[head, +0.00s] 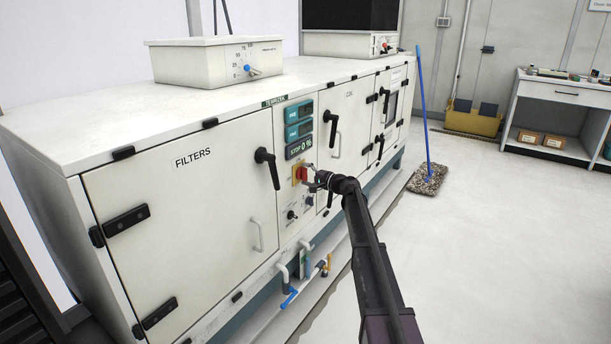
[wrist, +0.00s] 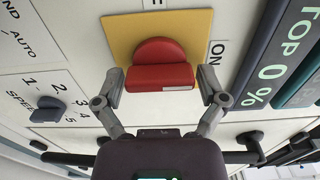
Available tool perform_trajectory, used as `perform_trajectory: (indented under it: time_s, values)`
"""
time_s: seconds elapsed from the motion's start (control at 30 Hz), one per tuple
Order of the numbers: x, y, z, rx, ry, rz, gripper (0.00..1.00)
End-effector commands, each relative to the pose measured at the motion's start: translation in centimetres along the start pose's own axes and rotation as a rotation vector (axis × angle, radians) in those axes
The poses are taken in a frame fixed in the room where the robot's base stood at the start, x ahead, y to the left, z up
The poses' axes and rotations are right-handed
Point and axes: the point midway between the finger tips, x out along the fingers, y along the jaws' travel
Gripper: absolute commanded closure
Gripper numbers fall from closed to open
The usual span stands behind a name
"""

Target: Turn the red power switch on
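The red power switch (head: 302,174) sits on a yellow plate (wrist: 112,30) in the white cabinet's control panel. In the wrist view the red switch (wrist: 160,77) has a rounded top and a straight bar handle lying across the picture, with a pale mark near its right end. My gripper (wrist: 160,88) is open around the handle, one finger pad beside each end. Narrow gaps seem to show, but I cannot tell whether either pad touches. In the head view my gripper (head: 312,177) is right at the switch.
Teal displays (head: 299,122) sit above the switch, and small knobs (head: 292,214) below. Black door handles (head: 267,167) stick out on both sides. Blue-handled pipes (head: 290,298) jut out low down. A mop (head: 428,178) stands at right; the floor is mostly clear.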

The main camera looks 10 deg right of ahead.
Motion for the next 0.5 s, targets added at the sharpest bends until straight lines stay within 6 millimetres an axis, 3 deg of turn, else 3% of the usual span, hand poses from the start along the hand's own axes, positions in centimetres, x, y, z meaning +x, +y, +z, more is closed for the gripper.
perform_trajectory:
  time_s: [0.5]
  values:
    - [-0.5,0.04,0.02,-0.002,0.001,0.002,0.0]
